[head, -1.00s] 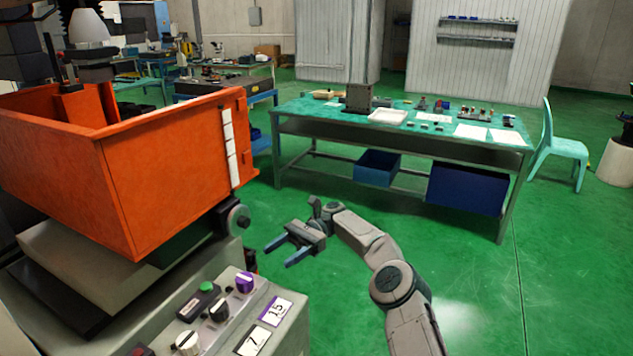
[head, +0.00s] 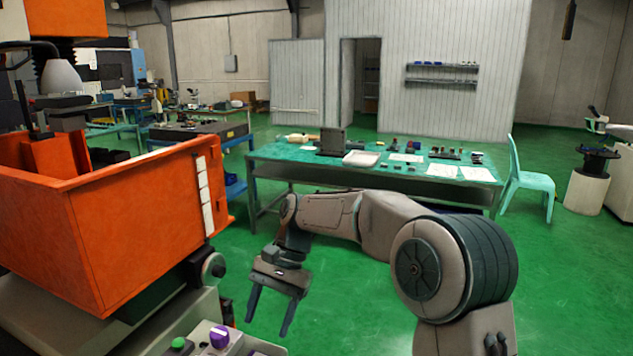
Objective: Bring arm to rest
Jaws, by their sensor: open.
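My gripper (head: 269,316) is in the lower middle of the head view, with its two dark fingers apart and pointing down. Nothing is between the fingers. My arm (head: 380,225) is bent, rising from the lower right and reaching left to the gripper. The gripper hangs over the green floor, to the right of the orange machine tank (head: 120,225) and apart from it in the picture.
A control panel with knobs (head: 219,338) is at the lower left, close to my gripper. A teal-topped workbench (head: 310,166) with papers and small parts stands behind my arm. A pale green chair (head: 527,180) is at right. Green floor (head: 560,290) is clear at the right.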

